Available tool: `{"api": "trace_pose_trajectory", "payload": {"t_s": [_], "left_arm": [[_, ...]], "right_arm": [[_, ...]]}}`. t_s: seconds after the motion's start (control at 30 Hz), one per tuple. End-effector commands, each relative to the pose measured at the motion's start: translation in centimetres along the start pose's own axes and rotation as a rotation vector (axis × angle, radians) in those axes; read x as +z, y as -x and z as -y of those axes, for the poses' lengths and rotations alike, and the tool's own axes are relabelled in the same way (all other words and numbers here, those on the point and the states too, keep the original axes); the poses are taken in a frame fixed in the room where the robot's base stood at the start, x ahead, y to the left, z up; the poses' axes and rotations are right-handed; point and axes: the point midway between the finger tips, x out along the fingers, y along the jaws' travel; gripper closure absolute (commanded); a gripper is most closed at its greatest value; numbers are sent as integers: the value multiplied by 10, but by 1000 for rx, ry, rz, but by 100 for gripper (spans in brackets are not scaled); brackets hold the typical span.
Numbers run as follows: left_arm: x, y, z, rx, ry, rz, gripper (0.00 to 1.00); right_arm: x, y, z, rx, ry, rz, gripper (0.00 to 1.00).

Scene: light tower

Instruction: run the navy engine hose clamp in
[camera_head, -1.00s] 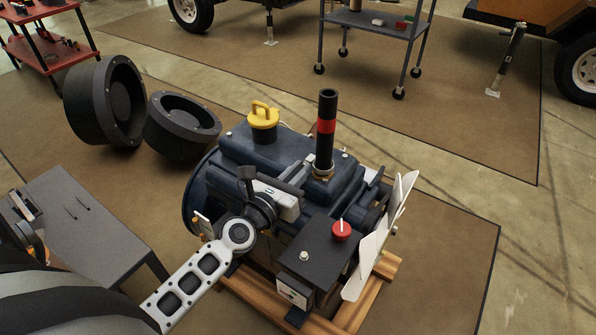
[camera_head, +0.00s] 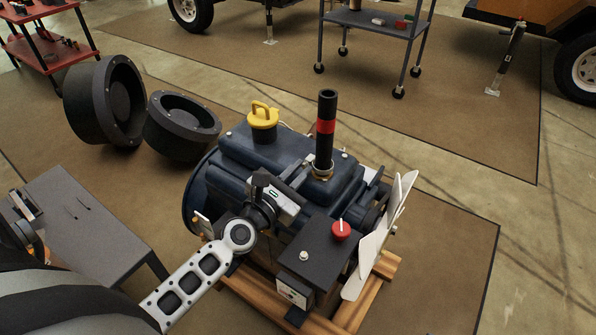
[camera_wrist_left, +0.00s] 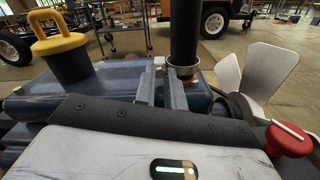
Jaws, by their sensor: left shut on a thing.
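The navy engine (camera_head: 235,150) sits on a wooden frame. A black upright hose (camera_head: 327,110) with a red band rises from its top; it also shows in the wrist view (camera_wrist_left: 184,30). The brass-coloured hose clamp (camera_head: 322,175) is around the foot of the hose and shows in the wrist view (camera_wrist_left: 184,72). My left gripper (camera_head: 306,174) reaches over the engine to the clamp's near left side. In the wrist view its two fingers (camera_wrist_left: 160,78) are close together and shut on the clamp, apparently at its screw, which the fingers mostly hide. My right gripper is out of view.
A yellow-handled plug (camera_head: 263,120) stands on the engine's back left. A black box with a red knob (camera_head: 341,230) and a white fan (camera_head: 378,245) are at the front right.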

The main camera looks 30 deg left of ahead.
Motion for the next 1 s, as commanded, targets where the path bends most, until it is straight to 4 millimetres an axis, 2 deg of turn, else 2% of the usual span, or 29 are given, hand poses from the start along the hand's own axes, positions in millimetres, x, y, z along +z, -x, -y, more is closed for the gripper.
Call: {"api": "trace_pose_trajectory", "payload": {"t_s": [0.17, 0.2, 0.27, 0.53, 0.67, 0.77, 1.0], "left_arm": [[-1, 1, 1, -1, 1, -2, 100], [-1, 1, 1, -1, 1, -2, 80], [-1, 1, 1, -1, 1, -2, 66], [-1, 1, 0, -1, 2, -1, 66], [-2, 9, 0, -1, 1, -2, 66], [-2, 25, 1, -3, 0, -4, 66], [-5, 83, 2, -5, -1, -6, 66]], "right_arm": [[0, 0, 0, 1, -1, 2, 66], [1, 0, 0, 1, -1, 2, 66], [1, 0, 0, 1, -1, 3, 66], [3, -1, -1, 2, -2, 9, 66], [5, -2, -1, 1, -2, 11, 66], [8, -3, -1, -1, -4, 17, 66], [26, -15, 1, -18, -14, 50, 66]]}}
